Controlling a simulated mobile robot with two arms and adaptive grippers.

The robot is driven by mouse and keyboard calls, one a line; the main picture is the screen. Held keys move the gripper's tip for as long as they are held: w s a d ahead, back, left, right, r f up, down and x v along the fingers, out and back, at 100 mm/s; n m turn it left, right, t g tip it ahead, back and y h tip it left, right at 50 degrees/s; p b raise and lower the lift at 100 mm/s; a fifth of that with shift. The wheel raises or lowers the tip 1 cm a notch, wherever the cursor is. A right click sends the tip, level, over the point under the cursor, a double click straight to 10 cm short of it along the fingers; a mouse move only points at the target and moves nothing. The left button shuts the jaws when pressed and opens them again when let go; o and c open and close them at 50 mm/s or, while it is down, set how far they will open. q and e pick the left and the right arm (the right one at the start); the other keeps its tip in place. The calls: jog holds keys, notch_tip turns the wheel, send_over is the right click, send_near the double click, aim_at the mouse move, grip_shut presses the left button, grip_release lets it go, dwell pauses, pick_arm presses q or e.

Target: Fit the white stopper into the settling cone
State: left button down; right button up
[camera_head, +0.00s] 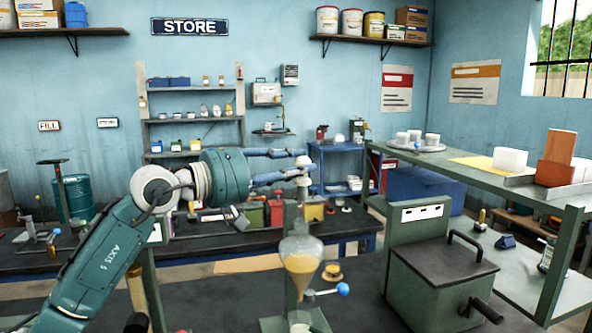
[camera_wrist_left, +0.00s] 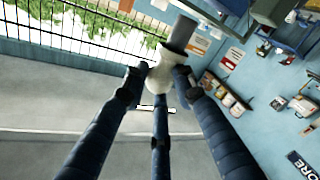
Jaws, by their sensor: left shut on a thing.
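The settling cone (camera_head: 301,267) is a clear glass vessel with amber liquid, upright in a green stand in the middle of the head view. My left gripper (camera_head: 290,168) reaches in from the left, level, above the cone. Its dark blue fingers are shut on the white stopper (camera_head: 303,180). In the left wrist view, the fingers (camera_wrist_left: 160,85) close around the white body of the stopper (camera_wrist_left: 161,76), and a grey end sticks out beyond it. In the head view the stopper appears in line above the cone's neck; I cannot tell whether they touch. My right gripper is out of view.
A green box with a black handle (camera_head: 443,265) stands right of the cone. A blue-ended lever (camera_head: 342,289) sticks out beside the stand. A green shelf (camera_head: 470,175) on the right carries a plate with white cups (camera_head: 418,146). A workbench with several cans stands behind.

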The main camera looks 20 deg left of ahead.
aim_at(295, 182)
pick_arm(q)
jog(key=shift+f+b, duration=0.6)
jog(key=shift+f, duration=0.4)
jog(key=shift+f+b, duration=0.4)
jog(key=shift+f, duration=0.45)
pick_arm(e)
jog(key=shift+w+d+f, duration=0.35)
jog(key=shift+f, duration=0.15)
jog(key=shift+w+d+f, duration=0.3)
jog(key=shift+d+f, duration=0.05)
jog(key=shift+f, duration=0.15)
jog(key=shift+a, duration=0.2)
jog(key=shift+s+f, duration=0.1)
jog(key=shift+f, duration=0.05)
pick_arm(q)
jog(key=shift+a+b, duration=0.1)
jog(key=shift+b, duration=0.2)
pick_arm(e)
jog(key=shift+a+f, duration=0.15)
pick_arm(q)
jog(key=shift+f, duration=0.15)
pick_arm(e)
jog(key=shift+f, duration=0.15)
